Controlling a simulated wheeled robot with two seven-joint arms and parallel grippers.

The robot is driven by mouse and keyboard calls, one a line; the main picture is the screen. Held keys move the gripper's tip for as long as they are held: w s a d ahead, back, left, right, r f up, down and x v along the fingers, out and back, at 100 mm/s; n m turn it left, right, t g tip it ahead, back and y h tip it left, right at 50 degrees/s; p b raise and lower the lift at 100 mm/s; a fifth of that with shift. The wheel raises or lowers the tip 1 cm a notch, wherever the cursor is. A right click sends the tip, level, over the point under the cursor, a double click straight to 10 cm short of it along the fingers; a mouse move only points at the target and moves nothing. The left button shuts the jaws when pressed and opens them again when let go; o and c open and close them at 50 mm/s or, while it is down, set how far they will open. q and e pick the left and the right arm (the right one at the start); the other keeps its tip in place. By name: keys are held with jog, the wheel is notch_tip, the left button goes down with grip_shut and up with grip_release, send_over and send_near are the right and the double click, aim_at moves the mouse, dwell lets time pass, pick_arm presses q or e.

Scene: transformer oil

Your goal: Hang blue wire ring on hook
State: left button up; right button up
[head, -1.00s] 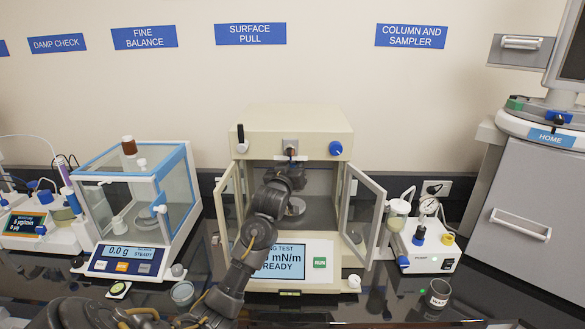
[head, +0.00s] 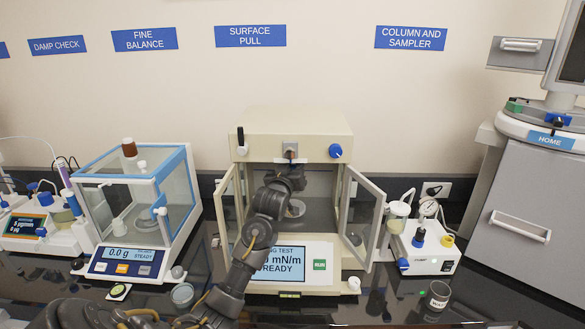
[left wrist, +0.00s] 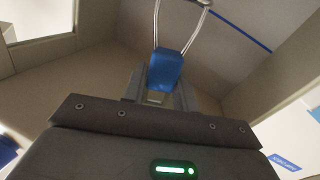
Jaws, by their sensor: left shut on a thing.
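My left gripper (head: 291,170) reaches between the open doors of the cream surface-pull instrument (head: 290,118), high in its chamber. In the left wrist view, my left gripper (left wrist: 163,95) is shut on the blue block of the wire ring (left wrist: 165,70). Its metal wires rise from the block and spread toward the top edge, where the view cuts them off. The hook is hard to make out in the head view, near the chamber's top opening above the gripper. I cannot tell whether the ring touches it. My right gripper is not in view.
The instrument's left door (head: 227,207) and right door (head: 361,216) stand open on both sides of my arm. A small dish (head: 296,208) is in the chamber below the gripper. A glass balance (head: 140,205) stands left, a pump unit (head: 425,250) right.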

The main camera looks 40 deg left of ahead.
pick_arm(q)
jog(key=shift+w+a, duration=0.35)
jog(key=shift+w, duration=0.05)
dwell(0.4)
jog(key=shift+w+a, duration=0.45)
jog(key=shift+w, duration=0.15)
dwell(0.9)
jog(key=shift+w+a+f, duration=0.35)
jog(key=shift+w, duration=0.1)
dwell(0.4)
jog(key=shift+w+f, duration=0.1)
jog(key=shift+f, duration=0.25)
dwell(1.0)
jog(key=o, duration=1)
jog(key=shift+o, duration=0.2)
